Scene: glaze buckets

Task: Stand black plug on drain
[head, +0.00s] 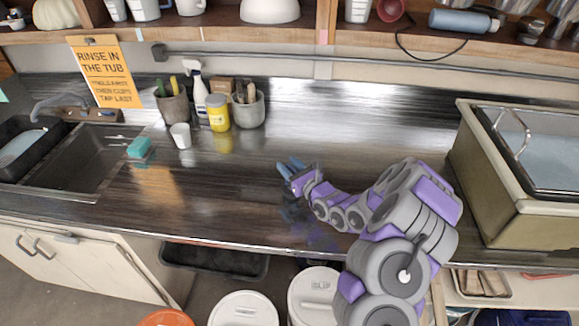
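The grey sink (72,167) is set into the counter at the left; I cannot make out its drain. I cannot pick out a black plug anywhere in the view. My gripper (290,167) is over the middle of the dark counter, well to the right of the sink. Its two blue fingers point to the back left and look spread apart, with nothing visible between them.
A teal sponge (139,147) lies beside the sink. A lidded tub (485,195) is at right. The counter's middle is clear.

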